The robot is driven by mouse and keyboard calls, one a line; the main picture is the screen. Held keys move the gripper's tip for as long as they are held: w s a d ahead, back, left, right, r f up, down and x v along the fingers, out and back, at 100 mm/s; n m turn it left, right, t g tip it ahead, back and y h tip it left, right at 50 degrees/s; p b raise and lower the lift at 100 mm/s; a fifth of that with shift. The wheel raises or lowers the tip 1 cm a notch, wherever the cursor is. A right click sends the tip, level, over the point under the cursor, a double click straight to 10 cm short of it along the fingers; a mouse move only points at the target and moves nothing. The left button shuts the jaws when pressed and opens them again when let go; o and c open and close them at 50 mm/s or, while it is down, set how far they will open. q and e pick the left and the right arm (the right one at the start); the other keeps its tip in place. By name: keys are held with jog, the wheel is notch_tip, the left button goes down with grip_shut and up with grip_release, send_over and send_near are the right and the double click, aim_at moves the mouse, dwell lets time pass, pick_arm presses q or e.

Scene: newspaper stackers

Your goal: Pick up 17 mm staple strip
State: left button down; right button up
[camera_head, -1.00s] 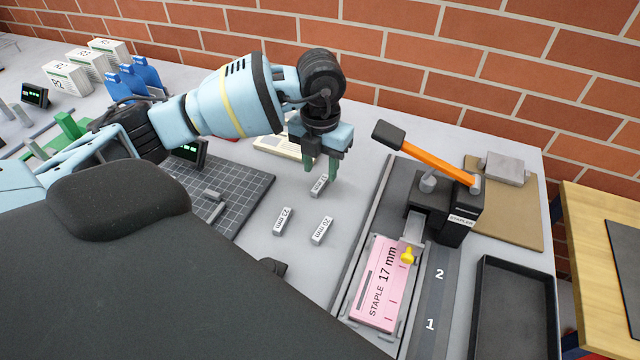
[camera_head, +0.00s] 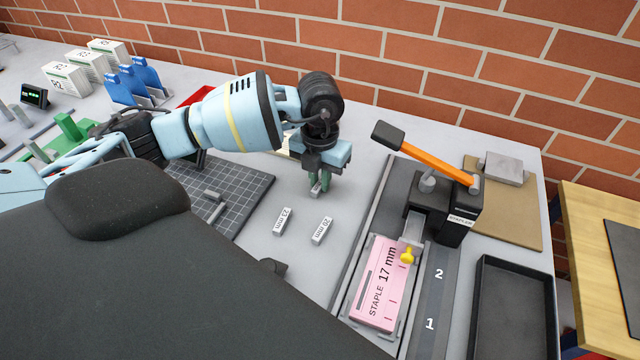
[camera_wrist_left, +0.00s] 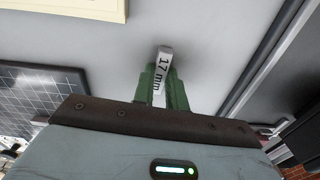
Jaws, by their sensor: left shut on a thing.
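My left gripper (camera_head: 320,184) reaches down to the grey table, with its green fingers shut on the 17 mm staple strip (camera_head: 316,190). In the left wrist view the strip (camera_wrist_left: 162,72) shows as a pale bar labelled "17 mm" between the green fingers (camera_wrist_left: 162,88). In the head view the fingers hide most of it, and I cannot tell whether it still touches the table. Two other strips, labelled 23 mm (camera_head: 283,221) and 20 mm (camera_head: 321,230), lie in front of it. My right gripper is not in view.
The stapler (camera_head: 440,205) with an orange-handled lever stands to the right. Below it lies a pink card (camera_head: 376,290) reading "STAPLE 17 mm". A black tray (camera_head: 483,262) is at the right, a gridded mat (camera_head: 250,190) at the left. A brick wall closes off the back.

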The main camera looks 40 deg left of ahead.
pick_arm(q)
jog(key=shift+r, duration=0.1)
notch_tip(320, 180, up, 10)
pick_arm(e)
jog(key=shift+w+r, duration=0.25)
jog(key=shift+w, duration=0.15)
